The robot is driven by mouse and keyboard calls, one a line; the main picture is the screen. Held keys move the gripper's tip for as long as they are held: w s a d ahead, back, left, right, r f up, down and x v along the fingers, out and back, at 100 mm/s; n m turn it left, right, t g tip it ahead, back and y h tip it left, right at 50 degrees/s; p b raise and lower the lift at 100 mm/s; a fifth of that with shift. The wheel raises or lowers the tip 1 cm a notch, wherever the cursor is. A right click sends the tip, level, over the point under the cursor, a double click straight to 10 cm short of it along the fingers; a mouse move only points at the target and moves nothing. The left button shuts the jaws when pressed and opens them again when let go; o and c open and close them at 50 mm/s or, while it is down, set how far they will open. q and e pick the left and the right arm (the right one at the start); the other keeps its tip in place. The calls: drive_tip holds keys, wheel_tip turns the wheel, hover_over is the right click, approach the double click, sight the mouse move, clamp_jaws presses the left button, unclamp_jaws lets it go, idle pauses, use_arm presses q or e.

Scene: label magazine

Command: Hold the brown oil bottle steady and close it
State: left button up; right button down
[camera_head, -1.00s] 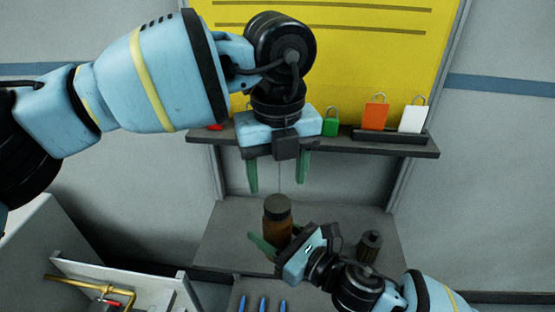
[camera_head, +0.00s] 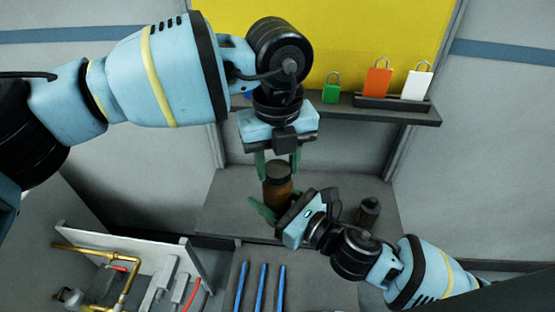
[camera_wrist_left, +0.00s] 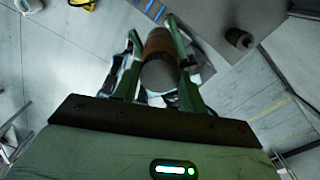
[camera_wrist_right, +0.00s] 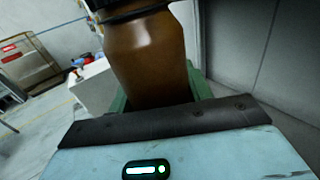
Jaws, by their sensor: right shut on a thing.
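In the left wrist view the cap (camera_wrist_left: 160,75) sits between the fingers, which look open. Whether they touch the cap is unclear, as is how tightly the cap sits.
A small dark bottle (camera_head: 368,212) stands to the right on the bench (camera_head: 225,205). A shelf (camera_head: 390,113) with green, orange and white padlocks runs behind, close to my left gripper. A box with brass pipes (camera_head: 125,290) is at left.

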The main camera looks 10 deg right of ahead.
use_arm(q)
drive_tip(key=c, duration=0.4)
drive_tip(key=m, duration=0.9)
drive_tip(key=shift+m, duration=0.4)
drive_tip(key=m, duration=0.4)
drive_tip(key=shift+m, duration=0.3)
drive_tip(key=m, duration=0.4)
drive_tip(key=shift+m, duration=0.4)
drive_tip(key=m, duration=0.8)
drive_tip(key=shift+f, duration=0.1)
drive_tip(key=m, duration=0.3)
drive_tip(key=shift+m, duration=0.3)
drive_tip(key=o, duration=1.1)
drive_tip(key=shift+c, duration=0.2)
